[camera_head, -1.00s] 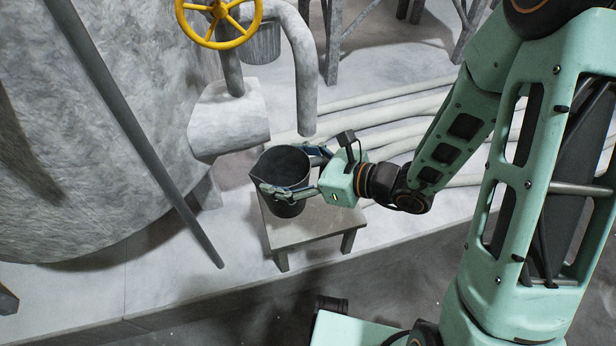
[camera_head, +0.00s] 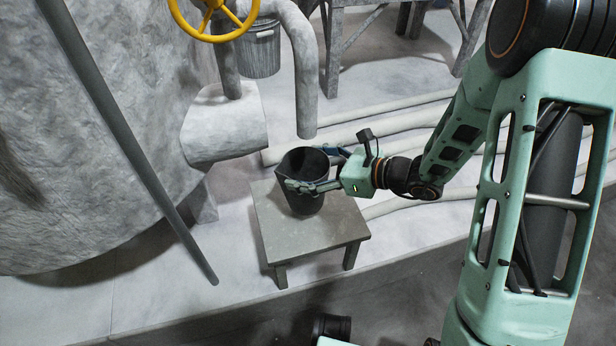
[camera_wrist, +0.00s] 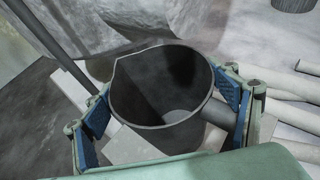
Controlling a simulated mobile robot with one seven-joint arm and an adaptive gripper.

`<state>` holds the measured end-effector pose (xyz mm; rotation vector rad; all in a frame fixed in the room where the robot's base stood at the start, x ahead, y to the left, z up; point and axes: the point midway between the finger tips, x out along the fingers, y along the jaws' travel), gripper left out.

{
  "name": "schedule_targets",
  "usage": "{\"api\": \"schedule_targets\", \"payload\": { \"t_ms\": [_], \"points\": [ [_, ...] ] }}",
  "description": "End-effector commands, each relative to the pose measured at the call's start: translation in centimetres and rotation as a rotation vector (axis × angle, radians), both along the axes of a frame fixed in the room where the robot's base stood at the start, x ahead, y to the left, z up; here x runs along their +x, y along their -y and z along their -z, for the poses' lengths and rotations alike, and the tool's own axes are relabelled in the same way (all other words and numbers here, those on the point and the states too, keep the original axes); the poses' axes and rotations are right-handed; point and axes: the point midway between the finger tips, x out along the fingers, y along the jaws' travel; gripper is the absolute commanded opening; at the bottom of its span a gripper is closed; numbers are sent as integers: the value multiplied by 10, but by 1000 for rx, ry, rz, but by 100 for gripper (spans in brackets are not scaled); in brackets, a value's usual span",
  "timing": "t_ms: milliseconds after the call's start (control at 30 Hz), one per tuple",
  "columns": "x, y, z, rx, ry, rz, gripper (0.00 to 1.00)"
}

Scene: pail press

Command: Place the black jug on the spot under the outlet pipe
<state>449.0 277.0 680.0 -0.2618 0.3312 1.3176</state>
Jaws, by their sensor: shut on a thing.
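The black jug (camera_head: 304,186) is upright and empty inside, over the back part of a low grey stool (camera_head: 310,236). My gripper (camera_head: 318,170) is shut on the jug, one finger on each side of its body. In the wrist view the jug (camera_wrist: 165,100) sits between the two blue-padded fingers, with its open mouth facing the camera. The outlet pipe (camera_head: 306,90) bends down and ends just above and behind the jug in the head view. I cannot tell whether the jug's base touches the stool. No marked spot can be made out.
A yellow handwheel (camera_head: 214,22) sits on the pipework at top left. A large grey tank (camera_head: 90,150) and a slanted pole (camera_head: 125,140) stand left. Pale pipes (camera_head: 390,110) run along the floor to the right.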

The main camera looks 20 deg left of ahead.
Motion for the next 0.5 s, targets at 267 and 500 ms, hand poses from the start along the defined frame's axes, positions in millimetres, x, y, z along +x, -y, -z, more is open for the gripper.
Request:
{"api": "schedule_targets", "payload": {
  "t_ms": [267,500],
  "points": [
    [4,1,37,-1,-1,0,41],
    [4,1,36,0,0,1,41]
  ]
}}
